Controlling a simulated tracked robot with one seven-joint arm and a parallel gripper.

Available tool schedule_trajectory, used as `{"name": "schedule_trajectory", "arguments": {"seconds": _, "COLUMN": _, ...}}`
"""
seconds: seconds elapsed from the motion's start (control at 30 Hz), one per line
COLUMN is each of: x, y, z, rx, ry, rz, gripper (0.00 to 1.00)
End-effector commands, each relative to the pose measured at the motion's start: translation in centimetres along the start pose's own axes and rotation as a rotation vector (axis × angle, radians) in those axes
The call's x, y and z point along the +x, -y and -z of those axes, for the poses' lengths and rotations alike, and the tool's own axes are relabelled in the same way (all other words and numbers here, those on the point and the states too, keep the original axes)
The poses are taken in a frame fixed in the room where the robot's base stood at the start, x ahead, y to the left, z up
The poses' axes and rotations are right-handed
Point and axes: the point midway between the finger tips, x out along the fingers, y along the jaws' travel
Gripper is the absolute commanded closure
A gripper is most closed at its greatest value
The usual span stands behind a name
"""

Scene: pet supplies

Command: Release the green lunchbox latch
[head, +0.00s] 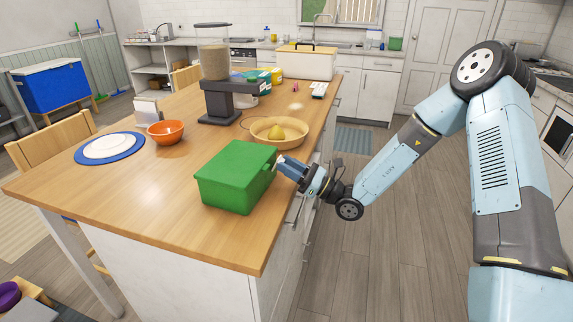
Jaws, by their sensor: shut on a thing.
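The green lunchbox (235,178) sits on the wooden island top near its right edge, and its lid looks closed. My gripper (279,162) reaches in from the right and is at the box's right side, near its upper edge. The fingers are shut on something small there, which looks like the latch. The latch itself is mostly hidden by the fingers, so I cannot tell its position.
A food dispenser (215,90), an orange bowl (166,128) and a white plate on a blue one (82,150) are farther off. The island's front left top is clear.

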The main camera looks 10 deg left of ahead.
Motion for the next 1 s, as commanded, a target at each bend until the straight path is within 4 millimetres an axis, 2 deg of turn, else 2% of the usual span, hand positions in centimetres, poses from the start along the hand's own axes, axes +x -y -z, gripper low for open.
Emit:
{"name": "schedule_trajectory", "arguments": {"seconds": 0.3, "x": -0.45, "y": 0.02, "z": 0.53, "rx": 0.002, "ry": 0.111, "rz": 0.001, "gripper": 0.99}}
{"name": "schedule_trajectory", "arguments": {"seconds": 0.87, "x": -0.55, "y": -0.01, "z": 0.64, "rx": 0.0, "ry": 0.135, "rz": 0.0, "gripper": 0.99}}
{"name": "schedule_trajectory", "arguments": {"seconds": 0.9, "x": -0.55, "y": -0.01, "z": 0.64, "rx": 0.0, "ry": 0.135, "rz": 0.0, "gripper": 0.67}}
{"name": "schedule_trajectory", "arguments": {"seconds": 1.0, "x": -0.54, "y": -0.01, "z": 0.64, "rx": 0.001, "ry": 0.135, "rz": 0.0, "gripper": 0.57}}
